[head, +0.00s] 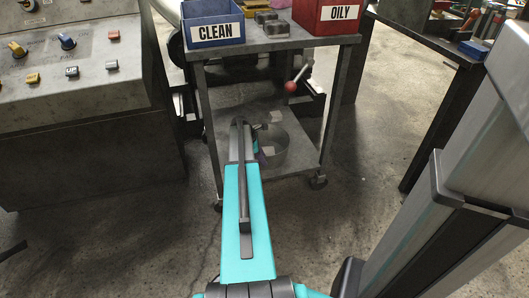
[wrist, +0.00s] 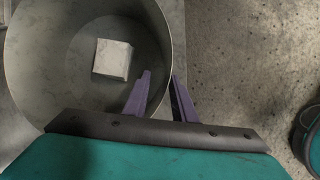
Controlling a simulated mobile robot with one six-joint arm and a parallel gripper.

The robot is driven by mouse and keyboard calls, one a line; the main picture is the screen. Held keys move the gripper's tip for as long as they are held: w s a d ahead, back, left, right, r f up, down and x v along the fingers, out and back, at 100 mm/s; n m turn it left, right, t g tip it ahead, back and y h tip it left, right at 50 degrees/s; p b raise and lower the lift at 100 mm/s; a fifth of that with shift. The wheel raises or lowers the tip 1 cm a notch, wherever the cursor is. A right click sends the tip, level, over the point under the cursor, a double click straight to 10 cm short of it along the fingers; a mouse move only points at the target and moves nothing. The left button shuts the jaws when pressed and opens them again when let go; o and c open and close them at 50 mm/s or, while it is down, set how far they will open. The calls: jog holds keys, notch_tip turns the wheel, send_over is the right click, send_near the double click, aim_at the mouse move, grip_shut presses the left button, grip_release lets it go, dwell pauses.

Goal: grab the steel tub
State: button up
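The steel tub (head: 292,158) is a round, open grey vessel on the lower shelf of the metal cart, partly hidden behind my arm in the head view. In the wrist view the tub (wrist: 40,75) fills the upper left, seen from above, with a pale block (wrist: 113,59) lying inside. My gripper (wrist: 161,76) has two purple fingers with a gap between them. The left finger overlaps the tub's inside and the right finger is at its outer edge, so the right-hand wall lies between them. I cannot tell whether either finger touches the wall.
The cart's lower shelf (head: 300,145) sits under a top (head: 275,44) carrying a blue CLEAN bin (head: 212,30) and a red OILY bin (head: 325,18). A red-knobbed lever (head: 291,87) is just above the tub. A control console (head: 80,100) stands left; a dark bench (head: 430,45) stands right.

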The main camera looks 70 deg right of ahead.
aim_at(271, 168)
jog(key=shift+f, duration=0.15)
jog(key=shift+s+b+x, duration=0.15)
jog(key=shift+b+x, duration=0.55)
jog(key=shift+x, duration=0.55)
jog(key=shift+s+b+x, duration=0.1)
jog(key=shift+b+x, duration=0.55)
jog(key=shift+x, duration=0.65)
jog(key=shift+c, duration=0.3)
grip_shut()
jog(key=shift+d+r, duration=0.1)
jog(key=shift+r, duration=0.15)
